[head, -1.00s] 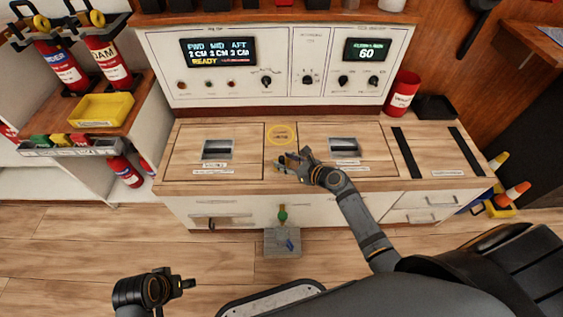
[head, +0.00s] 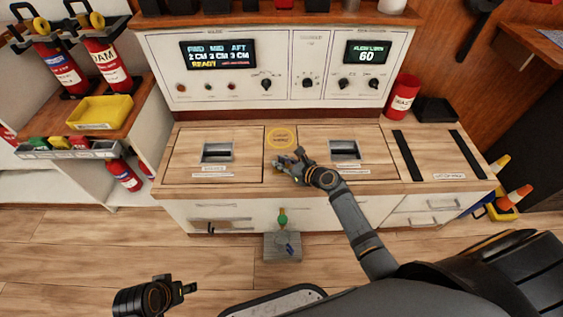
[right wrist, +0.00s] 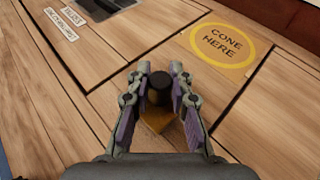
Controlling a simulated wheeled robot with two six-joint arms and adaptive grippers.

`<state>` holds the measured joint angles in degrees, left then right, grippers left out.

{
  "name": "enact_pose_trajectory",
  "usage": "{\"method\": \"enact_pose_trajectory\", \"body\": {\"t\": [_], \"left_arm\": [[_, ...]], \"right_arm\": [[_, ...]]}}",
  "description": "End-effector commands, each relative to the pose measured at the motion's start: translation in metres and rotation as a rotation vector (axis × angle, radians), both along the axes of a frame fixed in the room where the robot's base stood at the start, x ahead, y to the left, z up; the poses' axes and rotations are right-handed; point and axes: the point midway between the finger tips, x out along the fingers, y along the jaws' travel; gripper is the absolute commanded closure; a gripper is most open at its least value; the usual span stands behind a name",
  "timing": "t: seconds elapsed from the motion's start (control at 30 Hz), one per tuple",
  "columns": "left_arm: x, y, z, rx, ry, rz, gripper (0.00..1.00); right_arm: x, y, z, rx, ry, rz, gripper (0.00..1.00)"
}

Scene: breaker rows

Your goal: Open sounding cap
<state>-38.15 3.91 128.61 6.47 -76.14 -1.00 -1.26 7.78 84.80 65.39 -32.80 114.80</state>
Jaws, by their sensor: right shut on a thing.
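The sounding cap, a dark round knob (right wrist: 160,88) with a brown-orange part (right wrist: 157,121) below it, shows between my right fingers in the right wrist view. My right gripper (head: 284,163) is shut on it over the middle strip of the wooden counter, just in front of the yellow "CONE HERE" ring (head: 281,139). In the head view the gripper hides the cap. The ring also shows in the right wrist view (right wrist: 223,44). My left gripper (head: 183,289) is low at the left, away from the counter; its finger opening is unclear.
Two recessed handles (head: 217,152) (head: 345,150) flank the strip. A panel (head: 310,65) with displays stands behind. A red can (head: 402,97) and black tray (head: 436,110) are back right. A small grey block (head: 282,247) with a green-topped fitting stands in front of the counter.

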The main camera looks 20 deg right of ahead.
Motion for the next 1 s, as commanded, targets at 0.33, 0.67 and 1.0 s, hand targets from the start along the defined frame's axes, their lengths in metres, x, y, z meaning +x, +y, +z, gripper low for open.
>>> {"method": "enact_pose_trajectory", "body": {"t": [0.33, 0.67, 1.0], "left_arm": [[0.000, 0.000, -0.001, 0.000, -0.001, 0.000, 0.60], [0.003, -0.002, -0.006, -0.009, -0.034, 0.000, 0.60], [0.002, -0.002, -0.006, -0.010, -0.031, 0.000, 0.60]], "right_arm": [[0.032, -0.009, 0.001, -0.001, -0.003, -0.001, 1.00], [0.062, -0.018, -0.001, 0.000, 0.001, 0.000, 1.00], [0.061, -0.018, 0.000, 0.000, 0.001, 0.000, 0.60]]}}
